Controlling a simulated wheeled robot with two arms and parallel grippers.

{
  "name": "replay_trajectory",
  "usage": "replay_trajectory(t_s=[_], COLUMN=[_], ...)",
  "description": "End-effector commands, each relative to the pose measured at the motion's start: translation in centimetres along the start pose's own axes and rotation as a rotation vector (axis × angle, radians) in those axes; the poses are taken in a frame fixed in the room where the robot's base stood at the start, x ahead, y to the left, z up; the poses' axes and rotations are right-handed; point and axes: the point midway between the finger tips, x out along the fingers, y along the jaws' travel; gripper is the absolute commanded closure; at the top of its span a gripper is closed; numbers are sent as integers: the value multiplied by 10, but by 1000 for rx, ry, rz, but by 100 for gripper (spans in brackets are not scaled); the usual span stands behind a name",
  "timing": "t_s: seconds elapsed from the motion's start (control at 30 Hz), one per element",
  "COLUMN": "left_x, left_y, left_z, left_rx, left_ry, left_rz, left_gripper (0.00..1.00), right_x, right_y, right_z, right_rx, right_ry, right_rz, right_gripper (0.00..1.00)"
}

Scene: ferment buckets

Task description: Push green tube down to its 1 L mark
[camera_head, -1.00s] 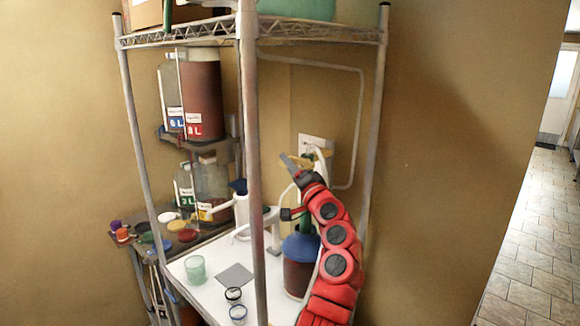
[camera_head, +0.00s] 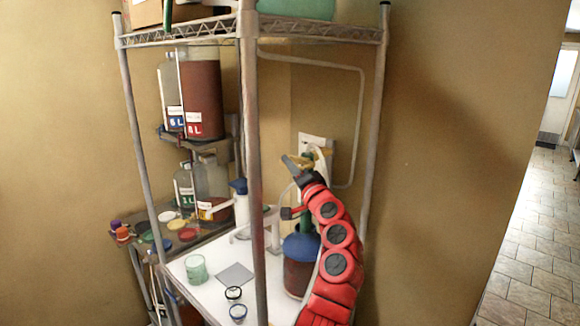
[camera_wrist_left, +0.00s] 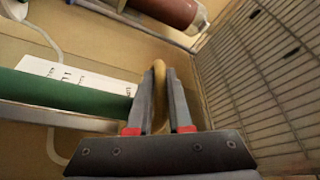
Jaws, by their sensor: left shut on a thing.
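The green tube (camera_head: 304,226) stands in the neck of a blue-topped bucket (camera_head: 301,247) with dark contents. My red arm hides part of both. In the left wrist view the green tube (camera_wrist_left: 60,97) lies across the left side, with a white marked label (camera_wrist_left: 75,73) along it. My left gripper (camera_head: 304,160) is above the bucket. In the wrist view the left gripper (camera_wrist_left: 160,92) is shut on a curved tan handle (camera_wrist_left: 158,70). How the handle joins the tube is hidden. I cannot read the 1 L mark. My right gripper is not in view.
A shelf post (camera_head: 255,180) stands in front of the white worktop (camera_head: 205,297). A green cup (camera_head: 196,268), a grey mat (camera_head: 235,274) and small jars (camera_head: 238,312) are on the worktop. Large bottles (camera_head: 203,95) stand at the back left. A wall socket (camera_head: 312,141) is behind the gripper.

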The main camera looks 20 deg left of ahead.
Motion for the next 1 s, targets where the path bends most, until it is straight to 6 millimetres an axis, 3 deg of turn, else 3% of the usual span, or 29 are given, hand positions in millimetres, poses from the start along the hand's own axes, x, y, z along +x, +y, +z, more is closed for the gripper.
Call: replay_trajectory(t_s=[0.67, 0.87, 1.0], left_x=[0, -5, -11], left_y=[0, 19, 46], left_z=[0, 12, 28], left_rx=[1, 2, 3], left_ry=[0, -1, -1], left_rz=[-2, -1, 0], left_gripper=[100, 100, 100], right_x=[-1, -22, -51], right_y=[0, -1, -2], right_z=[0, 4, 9], right_rx=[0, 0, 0], right_ry=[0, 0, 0], right_rz=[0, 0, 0], right_gripper=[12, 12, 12])
